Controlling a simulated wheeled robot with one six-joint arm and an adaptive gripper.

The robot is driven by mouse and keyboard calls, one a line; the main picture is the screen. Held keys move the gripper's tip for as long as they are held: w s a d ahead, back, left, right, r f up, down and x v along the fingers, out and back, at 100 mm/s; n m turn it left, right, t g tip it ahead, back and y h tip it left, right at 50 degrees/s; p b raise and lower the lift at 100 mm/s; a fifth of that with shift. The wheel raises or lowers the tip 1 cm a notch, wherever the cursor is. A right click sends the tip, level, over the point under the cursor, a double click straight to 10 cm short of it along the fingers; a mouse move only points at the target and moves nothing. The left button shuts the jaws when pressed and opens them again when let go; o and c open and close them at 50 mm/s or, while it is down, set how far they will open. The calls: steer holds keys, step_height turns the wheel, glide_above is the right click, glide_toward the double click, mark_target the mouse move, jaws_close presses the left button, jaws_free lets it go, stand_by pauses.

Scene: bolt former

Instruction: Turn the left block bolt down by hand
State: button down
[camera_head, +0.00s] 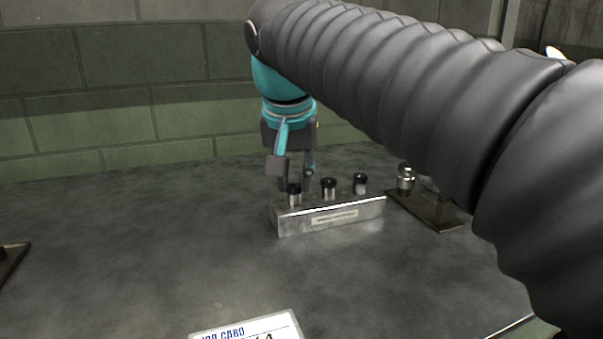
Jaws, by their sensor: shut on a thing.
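A silver metal block (290,222) with a pale label strip stands on the dark table. Three black-headed bolts stand up from its top: the left bolt (294,190), the middle bolt (329,187) and the right bolt (360,183). Pale shanks show below their black heads. My gripper (294,184) points down over the left end of the block. Its fingers are at the left bolt and shut on it. The far finger is partly hidden, and the exact contact is small in this view.
A dark fixture plate (423,210) with a silver cylindrical part (405,178) stands right of the block. A job card (247,328) lies at the front edge. A dark tray corner (12,258) shows at far left. The table left of the block is clear.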

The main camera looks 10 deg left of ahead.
steer(key=c, duration=1)
jaws_free()
steer(key=shift+o, duration=0.2)
steer(key=v, duration=1.2)
